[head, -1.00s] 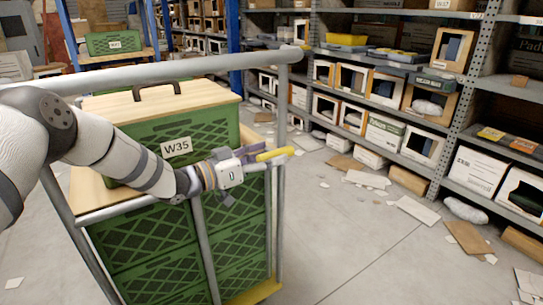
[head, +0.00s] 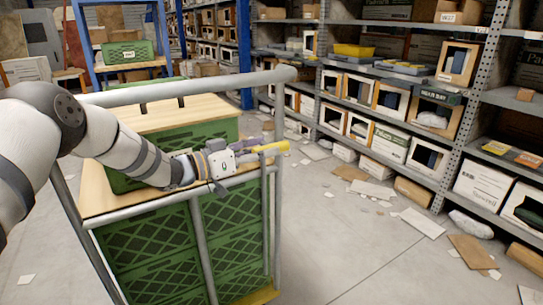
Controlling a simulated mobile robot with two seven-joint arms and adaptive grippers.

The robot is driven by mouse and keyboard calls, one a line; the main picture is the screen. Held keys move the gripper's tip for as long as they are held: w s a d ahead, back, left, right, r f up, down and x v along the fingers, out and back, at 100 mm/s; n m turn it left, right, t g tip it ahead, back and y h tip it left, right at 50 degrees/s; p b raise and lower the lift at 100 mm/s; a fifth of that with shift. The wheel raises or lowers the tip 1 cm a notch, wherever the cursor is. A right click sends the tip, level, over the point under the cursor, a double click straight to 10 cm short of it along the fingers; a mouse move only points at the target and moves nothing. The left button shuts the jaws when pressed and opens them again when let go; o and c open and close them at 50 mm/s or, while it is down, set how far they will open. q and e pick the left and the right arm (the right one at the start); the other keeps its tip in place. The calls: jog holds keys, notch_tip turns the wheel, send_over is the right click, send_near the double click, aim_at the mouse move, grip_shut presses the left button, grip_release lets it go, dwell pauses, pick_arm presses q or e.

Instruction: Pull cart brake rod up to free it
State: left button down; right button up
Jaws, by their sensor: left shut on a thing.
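The cart has a grey tube frame (head: 190,86) and holds green crates (head: 150,245) with a light wooden lid (head: 163,113) on top. The brake rod's yellow handle (head: 272,147) stands above the cart's right side rail, and a thin grey upright (head: 265,215) runs below it. My left gripper (head: 250,152) is shut on the yellow handle, coming from the left over the crates. Its fingers are small here and partly hide the handle's near end. The rod's lower end is hard to make out. My right gripper is not in view.
Grey shelving (head: 450,130) with boxes stands to the right. Cardboard scraps (head: 422,222) and paper bits lie on the concrete floor (head: 350,240). Floor between cart and shelving is mostly clear. A blue rack (head: 76,45) with a green crate stands behind.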

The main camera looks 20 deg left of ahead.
pick_arm(q)
jog(key=shift+d+r, duration=0.25)
jog(key=shift+r, duration=0.05)
jog(key=c, duration=0.8)
grip_release()
jog(key=shift+r, duration=0.1)
jog(key=shift+c, duration=0.2)
jog(key=shift+a, duration=0.1)
jog(key=shift+s+a, duration=0.25)
jog(key=shift+s, duration=0.05)
jog(key=v, duration=1.1)
